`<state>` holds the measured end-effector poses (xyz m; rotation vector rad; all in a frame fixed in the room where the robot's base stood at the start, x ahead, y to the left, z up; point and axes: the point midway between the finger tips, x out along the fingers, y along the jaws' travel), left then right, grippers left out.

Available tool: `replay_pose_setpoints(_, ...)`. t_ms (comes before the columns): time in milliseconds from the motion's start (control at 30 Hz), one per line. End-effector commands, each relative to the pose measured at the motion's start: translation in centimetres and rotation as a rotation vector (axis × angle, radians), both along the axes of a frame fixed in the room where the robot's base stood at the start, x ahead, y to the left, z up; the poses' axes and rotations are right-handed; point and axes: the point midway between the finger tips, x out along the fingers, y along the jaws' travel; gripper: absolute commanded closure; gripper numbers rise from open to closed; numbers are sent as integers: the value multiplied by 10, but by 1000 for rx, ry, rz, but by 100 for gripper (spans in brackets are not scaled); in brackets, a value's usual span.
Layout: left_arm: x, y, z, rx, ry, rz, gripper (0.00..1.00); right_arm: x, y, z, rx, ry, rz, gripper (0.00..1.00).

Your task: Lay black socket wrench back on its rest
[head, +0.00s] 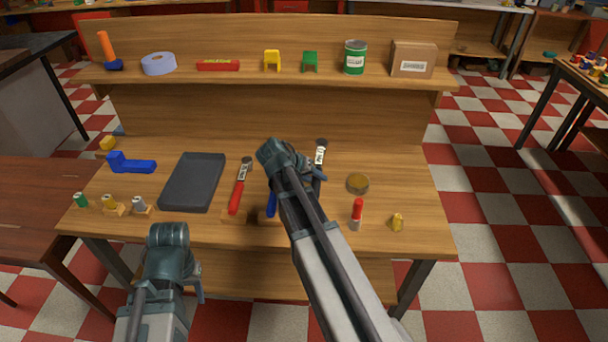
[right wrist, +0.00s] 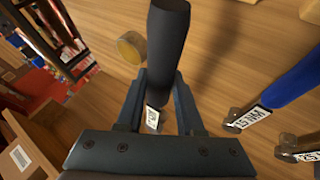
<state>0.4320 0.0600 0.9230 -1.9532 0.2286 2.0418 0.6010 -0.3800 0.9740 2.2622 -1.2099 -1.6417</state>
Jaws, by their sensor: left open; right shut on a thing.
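My right gripper (head: 314,172) is shut on the black socket wrench. Its black handle (right wrist: 168,45) stands between the fingers in the right wrist view, and its labelled socket end (head: 320,152) shows past the gripper in the head view. The wrench is held above the workbench; its height is hard to judge. My right arm covers much of the bench front, and no empty rest for this wrench shows clearly. My left gripper (head: 199,288) is open, low in front of the bench's front edge and away from the wrench.
A red wrench (head: 236,195) and a partly hidden blue wrench (head: 271,203) lie left of my right arm. A grey tray (head: 192,182) is further left. A round tin (head: 357,183), red-capped tube (head: 357,212) and yellow piece (head: 397,222) stand right. A shelf (head: 190,78) runs behind.

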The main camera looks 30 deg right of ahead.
Motion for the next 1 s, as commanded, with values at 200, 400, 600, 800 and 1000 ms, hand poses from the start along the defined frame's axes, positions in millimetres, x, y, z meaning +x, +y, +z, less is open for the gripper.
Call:
replay_pose_setpoints(200,0,0,-2,0,0,0,50,-4,14,-10,50,68,68,100)
replay_pose_setpoints(400,0,0,-1,0,0,0,50,-4,15,-10,52,71,70,100)
replay_pose_setpoints(600,0,0,0,0,0,0,50,-5,15,-8,53,67,71,100)
replay_pose_setpoints(800,0,0,-11,0,0,0,50,-5,16,-20,54,65,71,100)
replay_pose_setpoints(1000,0,0,-29,0,0,0,50,-4,16,-38,54,65,71,100)
